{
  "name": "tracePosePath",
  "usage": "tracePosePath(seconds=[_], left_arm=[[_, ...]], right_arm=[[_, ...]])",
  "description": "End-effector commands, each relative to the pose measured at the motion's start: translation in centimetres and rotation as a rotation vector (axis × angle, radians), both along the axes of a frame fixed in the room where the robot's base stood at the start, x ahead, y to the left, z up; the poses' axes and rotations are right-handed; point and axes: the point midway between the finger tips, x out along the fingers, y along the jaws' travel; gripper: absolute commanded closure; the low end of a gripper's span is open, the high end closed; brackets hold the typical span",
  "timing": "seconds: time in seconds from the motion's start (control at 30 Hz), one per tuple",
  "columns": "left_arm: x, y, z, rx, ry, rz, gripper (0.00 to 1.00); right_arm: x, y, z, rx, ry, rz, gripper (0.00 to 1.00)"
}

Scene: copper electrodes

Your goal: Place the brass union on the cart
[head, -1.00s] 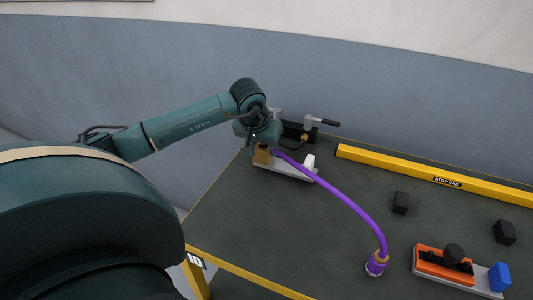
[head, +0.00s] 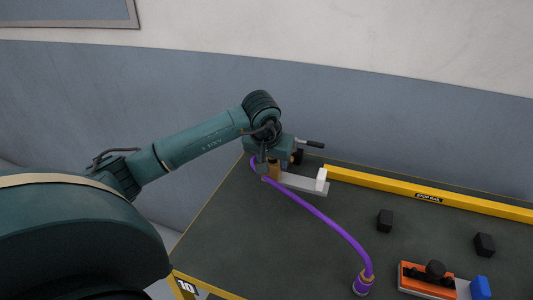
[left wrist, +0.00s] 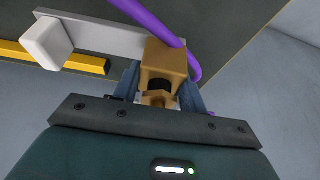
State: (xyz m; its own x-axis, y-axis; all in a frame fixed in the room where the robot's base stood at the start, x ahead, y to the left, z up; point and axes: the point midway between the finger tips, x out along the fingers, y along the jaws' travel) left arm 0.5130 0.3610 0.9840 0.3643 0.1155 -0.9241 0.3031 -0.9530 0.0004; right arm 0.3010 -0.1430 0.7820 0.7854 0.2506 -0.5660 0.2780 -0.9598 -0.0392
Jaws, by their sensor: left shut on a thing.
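A brass block-shaped piece (left wrist: 163,66), which looks like the brass union, sits between the fingers of my left gripper (left wrist: 160,96) in the left wrist view. The gripper is shut on it. In the head view my left gripper (head: 266,172) is at the far left corner of the dark table top (head: 240,225), beside a pale grey plate (head: 296,184). A purple hose (head: 318,214) loops from beside the gripper to a purple fitting (head: 360,286) with a brass collar. Whether the piece touches the plate is unclear. My right gripper is not in view.
A white block (head: 321,180) stands on the plate's right end. A black-handled valve (head: 312,144) is behind the gripper. A yellow stop rail (head: 430,195) runs along the back. Black blocks (head: 385,220) and an orange fixture (head: 425,278) are at right. The table's left-middle is clear.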

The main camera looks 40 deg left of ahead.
Motion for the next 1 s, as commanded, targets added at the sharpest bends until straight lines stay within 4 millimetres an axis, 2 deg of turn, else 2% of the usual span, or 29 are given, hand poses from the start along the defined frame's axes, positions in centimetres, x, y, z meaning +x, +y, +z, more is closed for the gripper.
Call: tracePosePath(seconds=[0.07, 0.4, 0.6, 1.0], left_arm=[[0.1, 0.0, -1.2, -0.001, -0.004, 0.000, 1.00], [0.1, 0.0, -4.5, -0.002, -0.005, 0.000, 1.00], [0.1, 0.0, -5.3, -0.001, -0.004, 0.000, 1.00], [0.1, 0.0, -5.3, 0.000, -0.005, -0.001, 1.00]], right_arm=[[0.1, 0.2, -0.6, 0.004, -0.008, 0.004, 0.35], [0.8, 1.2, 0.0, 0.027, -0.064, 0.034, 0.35], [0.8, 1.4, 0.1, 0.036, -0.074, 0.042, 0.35], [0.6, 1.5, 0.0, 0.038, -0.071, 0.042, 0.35]])
